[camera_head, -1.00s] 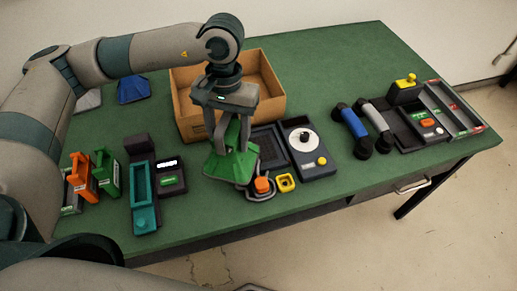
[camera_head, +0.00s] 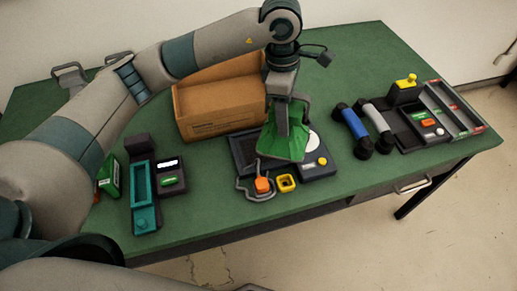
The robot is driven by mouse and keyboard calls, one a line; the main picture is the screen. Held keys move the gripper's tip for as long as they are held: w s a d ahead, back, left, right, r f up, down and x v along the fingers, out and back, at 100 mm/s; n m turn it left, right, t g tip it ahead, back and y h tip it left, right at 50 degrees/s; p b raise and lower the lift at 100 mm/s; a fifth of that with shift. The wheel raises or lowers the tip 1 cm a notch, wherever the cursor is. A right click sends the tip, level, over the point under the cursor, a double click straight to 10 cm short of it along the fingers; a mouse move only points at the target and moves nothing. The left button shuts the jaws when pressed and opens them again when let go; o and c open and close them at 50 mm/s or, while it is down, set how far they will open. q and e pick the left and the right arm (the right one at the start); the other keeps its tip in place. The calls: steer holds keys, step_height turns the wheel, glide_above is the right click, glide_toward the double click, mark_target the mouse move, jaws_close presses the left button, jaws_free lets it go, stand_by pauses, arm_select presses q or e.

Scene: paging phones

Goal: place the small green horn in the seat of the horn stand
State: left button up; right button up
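The green horn (camera_head: 285,148), with a wide flared bell, hangs in my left gripper (camera_head: 287,120). The gripper points down and its fingers are closed around the horn's upper part. The horn's bell is over the middle of the table, in front of the dial unit (camera_head: 318,170) in the picture and partly covering it. Left of the bell is a dark square-framed piece (camera_head: 243,155). I cannot tell whether this is the horn stand; any seat is partly hidden by the horn. My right gripper is not in view.
A cardboard box (camera_head: 215,100) stands behind. An orange-topped piece with a grey loop (camera_head: 262,186) and a yellow square part (camera_head: 286,183) lie in front.

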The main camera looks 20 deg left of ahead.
mark_target(303, 105)
arm_select(q)
steer(key=d+n, duration=0.1)
steer(key=n, duration=0.1)
steer(key=w+d+n, duration=0.1)
steer(key=n, duration=0.1)
steer(key=w+d+r+n, duration=0.1)
steer(key=d+n, duration=0.1)
steer(key=shift+t, duration=0.4)
jaws_close()
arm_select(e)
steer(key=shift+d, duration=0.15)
arm_select(q)
steer(key=shift+f, duration=0.1)
